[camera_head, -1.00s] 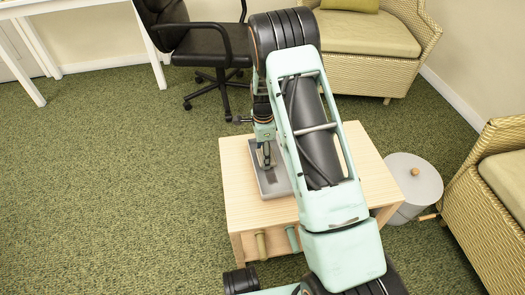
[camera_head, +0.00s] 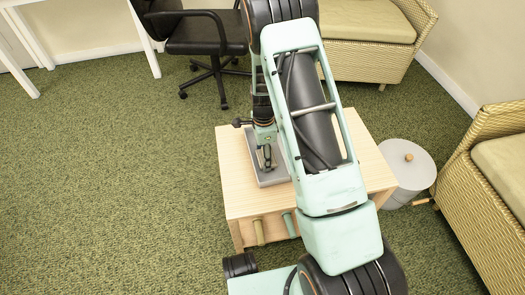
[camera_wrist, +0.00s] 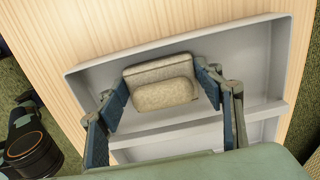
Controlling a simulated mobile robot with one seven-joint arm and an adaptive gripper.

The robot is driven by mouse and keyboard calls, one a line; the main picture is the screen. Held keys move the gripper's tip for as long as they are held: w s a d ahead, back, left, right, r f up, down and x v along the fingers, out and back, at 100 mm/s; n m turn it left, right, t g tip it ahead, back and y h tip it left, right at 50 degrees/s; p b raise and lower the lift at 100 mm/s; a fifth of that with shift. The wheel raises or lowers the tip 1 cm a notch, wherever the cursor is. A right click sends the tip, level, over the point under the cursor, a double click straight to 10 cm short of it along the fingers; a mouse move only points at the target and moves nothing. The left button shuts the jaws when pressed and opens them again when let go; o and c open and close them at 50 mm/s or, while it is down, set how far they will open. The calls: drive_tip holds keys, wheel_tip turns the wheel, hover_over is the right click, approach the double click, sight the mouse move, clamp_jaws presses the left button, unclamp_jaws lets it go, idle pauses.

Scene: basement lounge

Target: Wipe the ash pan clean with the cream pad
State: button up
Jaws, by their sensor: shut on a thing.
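The cream pad (camera_wrist: 165,82) is a block with a rounded front part, held between the two blue-tipped fingers of my gripper (camera_wrist: 166,90). The ash pan (camera_wrist: 248,58) is a shallow light-grey tray with raised walls and a low ridge across it. The pad is inside the pan's outline, near its back wall; whether it touches the floor is not clear. No ash shows on the visible floor in the wrist view. In the head view the pan (camera_head: 275,179) lies on a wooden table, partly hidden by my arm, with my gripper (camera_head: 267,163) over it.
The pale wooden table (camera_head: 238,205) has a green-grey roll and a teal roll at its front side. A grey lidded bin (camera_head: 408,172) stands right of it. Wicker armchairs (camera_head: 490,190) are at the right and back, a black office chair (camera_head: 205,38) at back left. Green carpet is open at left.

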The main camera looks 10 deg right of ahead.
drive_tip(key=shift+s+r+p, duration=0.1)
drive_tip(key=shift+s+p, duration=0.3)
drive_tip(key=shift+s, duration=1.35)
drive_tip(key=shift+w, duration=1.25)
drive_tip(key=shift+w+a+b, duration=0.1)
drive_tip(key=shift+w+b, duration=0.25)
drive_tip(key=shift+w, duration=2.1)
drive_tip(key=shift+w+a+f+b, duration=0.15)
drive_tip(key=shift+w+b, duration=0.35)
drive_tip(key=shift+w, duration=1.3)
drive_tip(key=shift+s+d+p, duration=0.2)
drive_tip(key=shift+s+p, duration=0.95)
drive_tip(key=shift+s, duration=2.2)
drive_tip(key=shift+s+d+f+p, duration=0.15)
drive_tip(key=shift+s+p, duration=0.15)
drive_tip(key=shift+s, duration=1.9)
drive_tip(key=shift+w+a+r, duration=0.1)
drive_tip(key=shift+w+r, duration=0.05)
drive_tip(key=shift+w, duration=1.75)
drive_tip(key=shift+w+a+r, duration=0.1)
drive_tip(key=shift+w, duration=1.8)
drive_tip(key=shift+c, duration=0.6)
drive_tip(key=shift+w+a+f+b, duration=0.15)
drive_tip(key=shift+w+b, duration=0.65)
drive_tip(key=shift+w, duration=1)
